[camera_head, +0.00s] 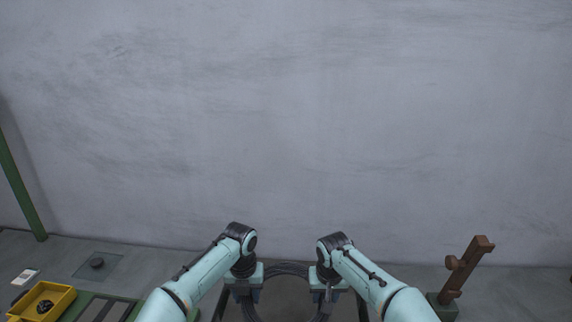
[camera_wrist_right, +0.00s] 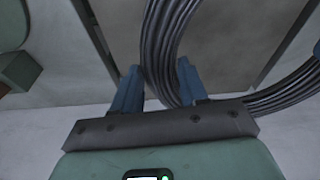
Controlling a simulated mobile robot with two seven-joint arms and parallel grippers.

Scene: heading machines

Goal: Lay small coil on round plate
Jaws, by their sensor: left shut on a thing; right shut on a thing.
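A coil of dark grey wire (camera_head: 287,268) hangs between my two grippers at the bottom middle of the head view, seen as a ring from above. My left gripper (camera_head: 246,293) is shut on its left side. My right gripper (camera_head: 328,292) is shut on its right side. In the right wrist view the coil's strands (camera_wrist_right: 163,45) run between the blue fingers of the right gripper (camera_wrist_right: 157,88) and curve away to the right. The lower part of the ring is cut off by the head view's edge. I cannot make out a round plate in either view.
A yellow bin (camera_head: 58,294) with a dark item inside stands at the lower left. A brown post (camera_head: 466,266) with stubs stands on a green base at the right. A grey wall (camera_head: 290,120) closes off the back. Dark rails (camera_head: 363,309) show beside the coil.

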